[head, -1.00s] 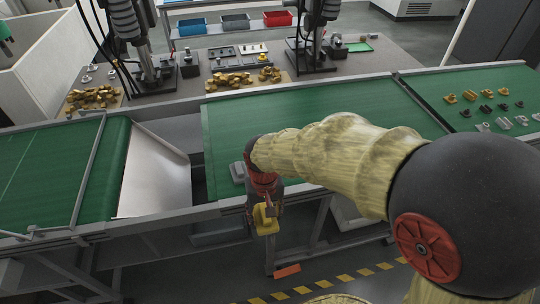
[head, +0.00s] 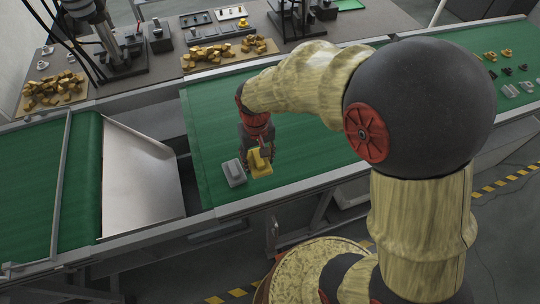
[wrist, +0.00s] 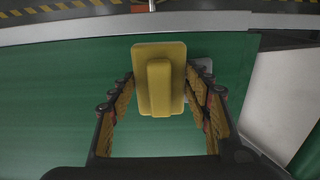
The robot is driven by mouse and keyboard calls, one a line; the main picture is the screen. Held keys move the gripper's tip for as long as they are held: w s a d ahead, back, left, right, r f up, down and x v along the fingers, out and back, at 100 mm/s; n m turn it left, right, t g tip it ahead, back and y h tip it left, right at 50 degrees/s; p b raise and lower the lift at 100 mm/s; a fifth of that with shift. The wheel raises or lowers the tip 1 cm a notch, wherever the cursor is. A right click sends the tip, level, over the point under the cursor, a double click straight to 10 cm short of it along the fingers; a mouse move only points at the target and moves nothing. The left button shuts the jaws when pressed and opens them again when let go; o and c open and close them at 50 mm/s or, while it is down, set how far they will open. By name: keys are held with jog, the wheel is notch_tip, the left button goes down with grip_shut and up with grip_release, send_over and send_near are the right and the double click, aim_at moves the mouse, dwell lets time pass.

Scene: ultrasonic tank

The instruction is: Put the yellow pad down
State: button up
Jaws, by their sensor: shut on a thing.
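The yellow pad (head: 259,167) is a flat block with a raised ridge on top. My gripper (head: 262,150) is shut on it. In the wrist view the pad (wrist: 177,55) sits between the two fingertips, with its ridge facing the camera. The pad is over the green belt (head: 215,125), near the belt's front edge. I cannot tell whether its underside touches the belt.
A grey pad (head: 233,172) of similar shape lies on the belt just left of the yellow one; a finger partly hides it in the wrist view (wrist: 208,64). A metal chute (head: 140,185) lies further left. The belt behind the pads is clear.

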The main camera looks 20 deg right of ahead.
jog(key=w+d+f, duration=0.2)
jog(key=w+d, duration=0.1)
jog(key=w+d+f, duration=0.2)
jog(key=f, duration=0.1)
jog(key=w+d+f, duration=0.1)
jog(key=f, duration=0.1)
jog(key=shift+b, duration=0.3)
jog(key=shift+w+d+f, duration=0.15)
jog(key=shift+f, duration=1.7)
jog(key=shift+f+b, duration=0.2)
jog(key=shift+b, duration=0.1)
jog(key=o, duration=1.1)
jog(key=shift+r, duration=0.15)
